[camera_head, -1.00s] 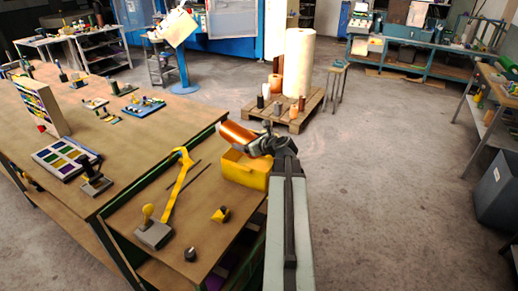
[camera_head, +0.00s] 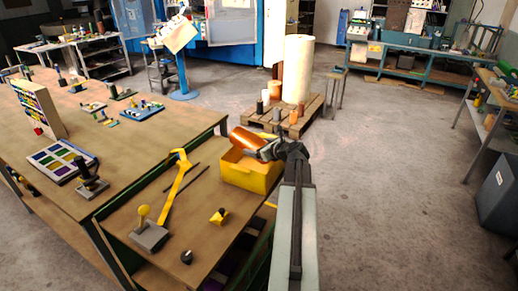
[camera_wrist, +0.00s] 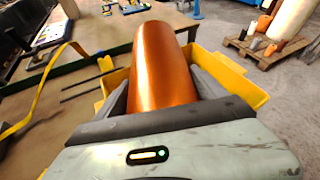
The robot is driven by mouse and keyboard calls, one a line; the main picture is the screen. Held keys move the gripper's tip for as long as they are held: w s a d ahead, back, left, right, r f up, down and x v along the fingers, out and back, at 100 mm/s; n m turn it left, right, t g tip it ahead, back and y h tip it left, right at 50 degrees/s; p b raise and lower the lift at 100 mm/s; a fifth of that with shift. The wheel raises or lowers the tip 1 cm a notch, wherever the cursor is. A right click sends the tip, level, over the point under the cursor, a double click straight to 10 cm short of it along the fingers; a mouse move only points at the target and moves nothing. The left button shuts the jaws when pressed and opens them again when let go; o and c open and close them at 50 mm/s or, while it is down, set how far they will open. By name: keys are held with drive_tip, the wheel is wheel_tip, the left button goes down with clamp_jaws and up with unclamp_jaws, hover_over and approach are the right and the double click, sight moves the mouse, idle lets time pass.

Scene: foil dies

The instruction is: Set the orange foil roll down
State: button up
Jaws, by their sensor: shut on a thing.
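The orange foil roll (camera_head: 247,138) is a shiny copper-coloured cylinder. My gripper (camera_head: 268,151) is shut on it and holds it tilted above the yellow bin (camera_head: 250,178) at the table's right end. In the wrist view the roll (camera_wrist: 161,70) lies between my two dark fingers, pointing away from me. The yellow bin (camera_wrist: 228,75) shows behind and beside it. Whether the roll touches the bin's rim I cannot tell. The bin's inside is mostly hidden.
The near wooden table (camera_head: 185,225) carries a yellow strap-like tool (camera_head: 176,180), a stamp with a yellow knob (camera_head: 147,230), a small yellow piece (camera_head: 219,216) and a dark knob (camera_head: 187,257). A pallet (camera_head: 290,125) with rolls stands beyond on the open floor.

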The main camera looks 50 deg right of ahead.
drive_tip(key=shift+f, duration=0.15)
drive_tip(key=o, duration=2)
drive_tip(key=shift+s+r, duration=0.1)
drive_tip(key=shift+r, duration=0.25)
drive_tip(key=p+v, duration=0.4)
drive_tip(key=v, duration=0.7)
drive_tip(key=shift+s+p, duration=0.3)
drive_tip(key=shift+s, duration=0.05)
